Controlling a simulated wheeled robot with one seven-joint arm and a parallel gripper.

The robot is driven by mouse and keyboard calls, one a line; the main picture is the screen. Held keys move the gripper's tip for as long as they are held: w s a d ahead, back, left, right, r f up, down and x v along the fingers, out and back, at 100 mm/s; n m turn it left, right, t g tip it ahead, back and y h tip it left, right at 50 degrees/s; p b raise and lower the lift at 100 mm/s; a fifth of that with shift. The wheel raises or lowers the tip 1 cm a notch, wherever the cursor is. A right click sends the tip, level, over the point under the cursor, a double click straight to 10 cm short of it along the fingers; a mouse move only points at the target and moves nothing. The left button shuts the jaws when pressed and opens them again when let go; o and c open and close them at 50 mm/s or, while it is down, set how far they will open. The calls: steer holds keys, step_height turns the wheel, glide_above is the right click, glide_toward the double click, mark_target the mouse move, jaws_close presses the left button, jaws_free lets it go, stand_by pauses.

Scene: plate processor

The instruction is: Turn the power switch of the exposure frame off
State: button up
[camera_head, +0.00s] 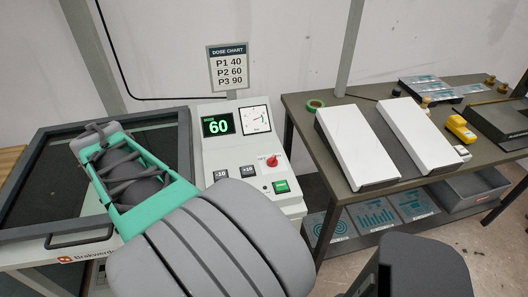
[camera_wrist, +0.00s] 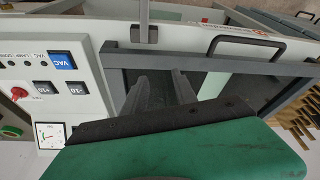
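The exposure frame stands at the left in the head view, with a dark lid (camera_head: 50,165) and a pale control panel (camera_head: 235,150). The panel has a red knob (camera_head: 272,161) with small lettering beside it, probably the power switch; its setting is too small to read. The knob also shows at the left edge of the wrist view (camera_wrist: 19,93). My gripper (camera_wrist: 163,85) has its two dark fingers apart, with nothing between them. It is over the lid, to one side of the panel and clear of the knob. My arm hides the panel's lower part in the head view.
The panel also has a display (camera_head: 217,125) reading 60, a gauge (camera_head: 256,119), a green button (camera_head: 281,186) and a blue VAC button (camera_wrist: 62,61). A lid handle (camera_wrist: 245,45) sticks out. A table (camera_head: 300,107) with two white slanted boxes stands at the right.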

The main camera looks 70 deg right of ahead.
steer(key=s+d+m+g+h, duration=0.1)
steer(key=s+d+m, duration=0.3)
steer(key=d, duration=0.8)
steer(key=m+g+p, duration=0.2)
steer(key=m+g, duration=0.1)
steer(key=m, duration=0.5)
glide_toward(271, 158)
steer(key=shift+m+h, duration=0.4)
steer(key=x, duration=0.4)
steer(key=p+x, duration=0.1)
steer(key=x, duration=0.2)
steer(key=shift+s+a+f, duration=0.1)
steer(key=shift+s+f, duration=0.1)
steer(key=shift+f, duration=0.55)
steer(key=shift+c, duration=0.3)
jaws_close()
